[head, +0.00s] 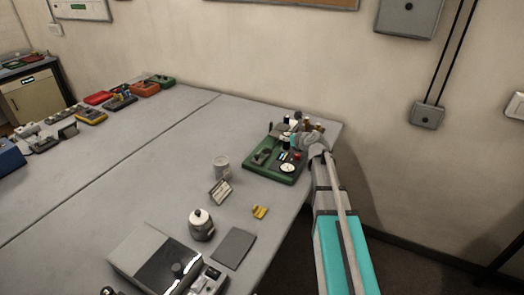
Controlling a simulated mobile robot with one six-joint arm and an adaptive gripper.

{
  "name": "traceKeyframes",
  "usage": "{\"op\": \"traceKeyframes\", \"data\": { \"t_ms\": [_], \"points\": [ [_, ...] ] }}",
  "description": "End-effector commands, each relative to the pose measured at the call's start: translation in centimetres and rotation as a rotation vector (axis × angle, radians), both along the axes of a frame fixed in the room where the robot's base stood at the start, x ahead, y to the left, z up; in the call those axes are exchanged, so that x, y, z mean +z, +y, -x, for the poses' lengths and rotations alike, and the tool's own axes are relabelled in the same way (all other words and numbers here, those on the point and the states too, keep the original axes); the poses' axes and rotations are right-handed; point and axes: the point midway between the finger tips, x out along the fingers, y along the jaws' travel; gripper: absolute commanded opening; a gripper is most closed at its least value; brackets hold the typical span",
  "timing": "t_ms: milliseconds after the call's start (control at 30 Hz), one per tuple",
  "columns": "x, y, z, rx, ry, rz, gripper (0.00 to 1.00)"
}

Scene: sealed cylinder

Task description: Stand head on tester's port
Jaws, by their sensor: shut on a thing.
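My gripper (300,142) is at the far right of the table, over the back of a green tray (259,172). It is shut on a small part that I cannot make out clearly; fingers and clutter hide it. I cannot tell whether this part is the head. The green tray carries a round white dial (287,168) and several small parts. A grey box (139,254) with a dark glossy panel and a black knob stands at the front edge. Which of these is the tester, and where its port is, I cannot tell for certain.
A grey mug (221,167), a small sign (220,191), a lidded pot (201,226), a yellow piece (260,212) and a flat grey pad (234,248) stand near the front. The table's middle is clear.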

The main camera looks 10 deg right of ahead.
Motion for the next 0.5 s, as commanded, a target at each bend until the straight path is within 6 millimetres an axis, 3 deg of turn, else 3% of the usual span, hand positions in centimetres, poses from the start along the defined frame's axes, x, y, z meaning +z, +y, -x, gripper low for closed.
{"op": "traceKeyframes", "data": {
  "t_ms": [500],
  "points": [
    [0.2, 1.8, -0.1, 0.022, 0.0, -0.001, 0.0]
  ]
}}
